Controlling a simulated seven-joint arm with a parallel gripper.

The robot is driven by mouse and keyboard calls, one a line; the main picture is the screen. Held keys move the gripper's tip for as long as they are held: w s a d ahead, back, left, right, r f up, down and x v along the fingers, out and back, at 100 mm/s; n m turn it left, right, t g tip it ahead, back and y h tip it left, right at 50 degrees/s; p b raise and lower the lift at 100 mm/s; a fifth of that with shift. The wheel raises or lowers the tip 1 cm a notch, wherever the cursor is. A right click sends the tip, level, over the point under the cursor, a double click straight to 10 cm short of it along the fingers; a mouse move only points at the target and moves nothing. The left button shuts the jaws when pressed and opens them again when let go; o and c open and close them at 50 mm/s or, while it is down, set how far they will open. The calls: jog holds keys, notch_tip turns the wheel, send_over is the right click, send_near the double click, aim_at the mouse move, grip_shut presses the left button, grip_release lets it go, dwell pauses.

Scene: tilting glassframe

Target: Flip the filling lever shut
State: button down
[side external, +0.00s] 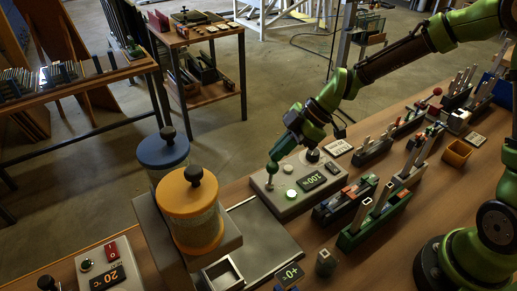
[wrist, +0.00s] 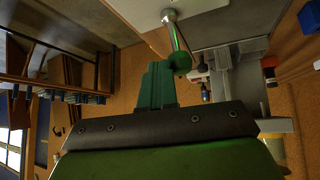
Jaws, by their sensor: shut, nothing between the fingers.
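A lever with a green ball knob (side external: 270,169) and a thin metal stem stands near the left end of a pale control box (side external: 297,207). In the wrist view the lever (wrist: 178,38) rises from a round silver base, and its knob is just right of my fingertips. My gripper (side external: 276,156) is shut and empty, pointing down right at the knob. In the wrist view my gripper (wrist: 158,70) shows its green fingers together; I cannot tell whether they touch the knob.
An orange-lidded jar (side external: 190,205) and a blue-lidded jar (side external: 163,152) stand left of the box. A grey plate (side external: 262,238) lies in front. Racks of tools (side external: 376,213) and an orange bin (side external: 457,153) stand to the right. Another control box (side external: 106,265) is at bottom left.

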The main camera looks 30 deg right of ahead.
jog(key=shift+s, duration=0.65)
jog(key=shift+r, duration=0.1)
jog(key=shift+r, duration=0.7)
jog(key=shift+w, duration=0.1)
jog(key=w+d+v, duration=0.1)
jog(key=v, duration=1)
jog(key=shift+w+d, duration=0.3)
jog(key=shift+d, duration=0.05)
jog(key=shift+r, duration=0.15)
